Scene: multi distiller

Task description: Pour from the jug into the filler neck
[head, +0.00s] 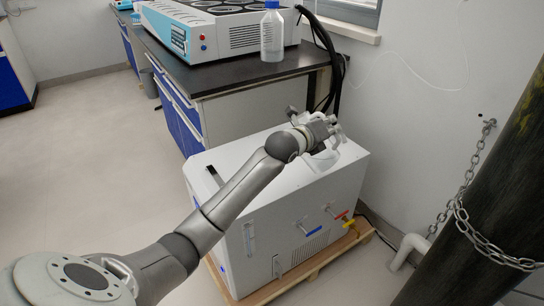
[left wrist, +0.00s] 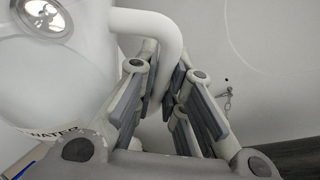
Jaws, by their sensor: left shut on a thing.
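My left gripper (head: 330,132) is over the top of the white chiller unit (head: 205,160), shut on the handle of a white jug (head: 323,160). In the left wrist view the gripper's fingers (left wrist: 166,98) close around the curved handle, and the white jug (left wrist: 55,95) fills the left side with part of a "WATER" label. A round, shiny metal fitting (left wrist: 41,12) shows at the top left there; I cannot tell whether it is the filler neck. In the head view the arm and jug hide part of the chiller top. My right gripper is not in view.
The chiller stands on a wooden pallet (head: 262,294). Behind it is a dark-topped bench (head: 225,80) with a distiller (head: 240,35) and a clear bottle (head: 271,35). Black hoses (head: 327,60) hang at the wall. A dark cylinder (head: 490,190) with a chain (head: 463,212) stands at right.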

